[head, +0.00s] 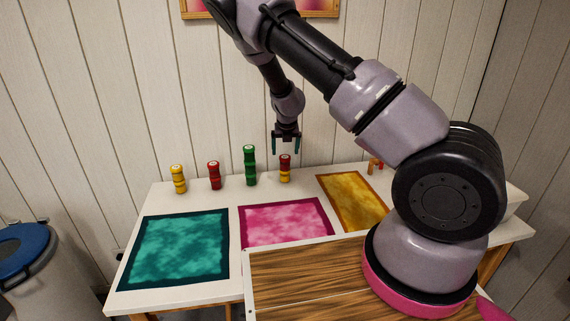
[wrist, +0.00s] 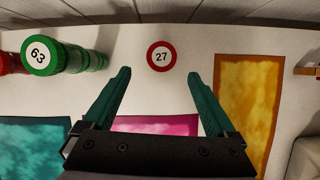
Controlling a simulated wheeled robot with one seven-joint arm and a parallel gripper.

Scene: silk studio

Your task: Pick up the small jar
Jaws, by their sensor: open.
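Several jars stand upright in a row at the back of the white table. A red-and-yellow jar (head: 285,174) stands below my gripper (head: 286,151); in the wrist view its lid, marked 27, shows (wrist: 161,57). To its left are a tall green jar (head: 249,167), marked 63 in the wrist view (wrist: 62,56), a shorter red jar (head: 214,178) and a shorter yellow jar (head: 178,181). My gripper is open and empty, pointing down above the red-and-yellow jar. In the wrist view the jar's lid lies between the lines of the fingers, slightly beyond their tips (wrist: 157,74).
Teal (head: 175,249), pink (head: 285,222) and yellow (head: 352,202) cloth panels lie on the table in front of the jars. A small orange object (head: 374,165) stands at the back right. The wall (head: 140,90) is close behind the jars. A blue-lidded bin (head: 22,250) is at the left.

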